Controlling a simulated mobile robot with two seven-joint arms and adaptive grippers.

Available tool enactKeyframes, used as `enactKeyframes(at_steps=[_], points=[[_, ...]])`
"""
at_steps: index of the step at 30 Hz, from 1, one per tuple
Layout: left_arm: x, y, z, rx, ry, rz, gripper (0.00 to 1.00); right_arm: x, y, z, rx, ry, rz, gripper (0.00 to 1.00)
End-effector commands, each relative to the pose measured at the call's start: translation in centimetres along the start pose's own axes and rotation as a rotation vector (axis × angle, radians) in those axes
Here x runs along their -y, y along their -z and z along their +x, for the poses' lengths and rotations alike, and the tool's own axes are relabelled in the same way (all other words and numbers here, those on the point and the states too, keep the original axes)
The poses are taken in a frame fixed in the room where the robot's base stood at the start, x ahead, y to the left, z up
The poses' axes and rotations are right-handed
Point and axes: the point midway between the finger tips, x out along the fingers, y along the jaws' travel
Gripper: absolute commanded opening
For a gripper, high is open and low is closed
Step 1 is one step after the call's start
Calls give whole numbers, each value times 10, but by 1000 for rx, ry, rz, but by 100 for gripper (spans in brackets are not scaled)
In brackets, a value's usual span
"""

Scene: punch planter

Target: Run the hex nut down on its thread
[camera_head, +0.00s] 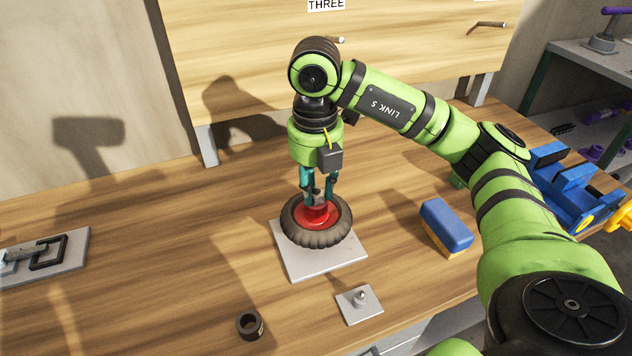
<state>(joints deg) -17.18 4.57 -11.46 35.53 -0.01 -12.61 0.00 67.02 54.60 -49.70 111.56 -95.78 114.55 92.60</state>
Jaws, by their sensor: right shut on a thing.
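My right gripper (318,192) points straight down over the middle of a black-tyred wheel with a red hub (309,214). Its teal fingers are shut on a small grey piece at the hub's centre, which appears to be the hex nut (317,197). The fingers hide most of the nut and the thread under it, so how far down it sits cannot be told. The wheel lies flat on a light grey square plate (345,255). My left gripper is not in view.
A small plate with an upright stud (360,303) and a dark hollow ring (249,325) lie nearer the front edge. A blue and yellow block (446,228) lies right of the wheel. A blue vise (570,190) stands farther right. A plate with dark links (45,254) is at left.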

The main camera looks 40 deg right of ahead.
Motion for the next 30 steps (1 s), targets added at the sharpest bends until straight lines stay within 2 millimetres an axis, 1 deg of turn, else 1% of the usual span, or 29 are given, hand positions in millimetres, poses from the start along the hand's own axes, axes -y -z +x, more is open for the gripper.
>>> enactKeyframes(at_steps=[2, 3, 4, 5, 14, 17, 20, 30], points=[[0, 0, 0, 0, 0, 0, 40, 0, 0, 0, 1, -2, -1, 0], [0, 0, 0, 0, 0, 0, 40, 0, 0, 0, 1, -2, -2, 42], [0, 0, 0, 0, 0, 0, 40, 0, 0, 0, 1, -2, -2, 54], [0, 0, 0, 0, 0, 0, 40, 0, 0, 0, 1, -2, -2, 57], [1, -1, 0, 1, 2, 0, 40, 0, 0, 0, 1, -1, -4, 57], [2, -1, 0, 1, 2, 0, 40, 0, 0, -4, 2, -2, -4, 57], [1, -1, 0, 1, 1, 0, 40, -1, -1, -13, 4, -3, -5, 57], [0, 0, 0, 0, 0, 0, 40, 0, -1, -64, 6, -4, -1, 57]])
